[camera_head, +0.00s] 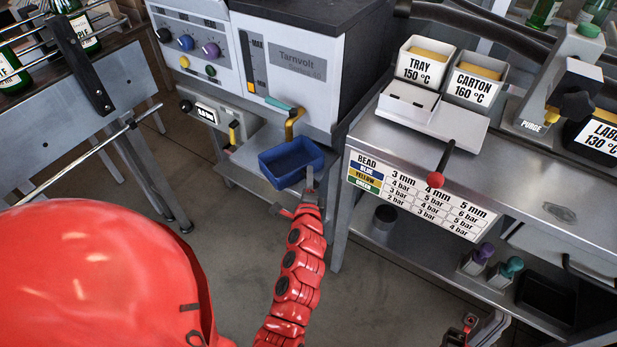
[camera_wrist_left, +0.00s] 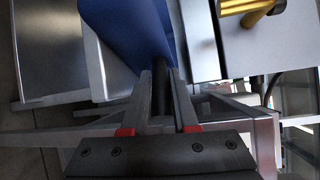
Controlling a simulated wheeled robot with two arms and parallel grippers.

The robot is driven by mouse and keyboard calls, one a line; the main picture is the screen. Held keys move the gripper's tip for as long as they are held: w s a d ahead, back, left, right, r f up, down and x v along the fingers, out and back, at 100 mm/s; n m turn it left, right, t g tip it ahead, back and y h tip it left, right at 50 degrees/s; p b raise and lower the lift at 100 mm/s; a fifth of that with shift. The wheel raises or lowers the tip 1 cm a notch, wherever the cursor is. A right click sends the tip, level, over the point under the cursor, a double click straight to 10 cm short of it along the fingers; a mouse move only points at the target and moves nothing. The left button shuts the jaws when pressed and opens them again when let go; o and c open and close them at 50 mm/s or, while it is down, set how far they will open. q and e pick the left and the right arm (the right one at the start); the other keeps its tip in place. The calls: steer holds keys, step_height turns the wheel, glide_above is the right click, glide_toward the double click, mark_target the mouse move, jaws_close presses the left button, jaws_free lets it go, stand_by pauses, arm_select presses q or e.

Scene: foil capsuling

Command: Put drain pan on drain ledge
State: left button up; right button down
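The blue drain pan (camera_head: 290,163) is at the front of the grey machine, below its brass tap, roughly level and open side up. My left gripper (camera_head: 310,178) is at the pan's near right corner, shut on its wall. In the left wrist view the pan (camera_wrist_left: 125,30) fills the upper middle, and the fingers (camera_wrist_left: 165,75) close at its edge. The drain ledge (camera_head: 240,168) is the metal shelf under the machine's front; the pan overlaps its right part, and I cannot tell whether they touch. My right gripper (camera_head: 466,328) is partly in view at the bottom right; its fingers are unclear.
The brass tap (camera_head: 292,122) hangs just above the pan. The grey bench (camera_head: 520,165) with labelled bins and a red-knobbed lever (camera_head: 437,180) stands close on the right. A bottle rack (camera_head: 60,120) is on the left. The floor between is clear.

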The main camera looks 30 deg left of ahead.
arm_select(q)
steer(key=o, duration=0.3)
steer(key=shift+o, duration=0.2)
steer(key=shift+r, duration=0.1)
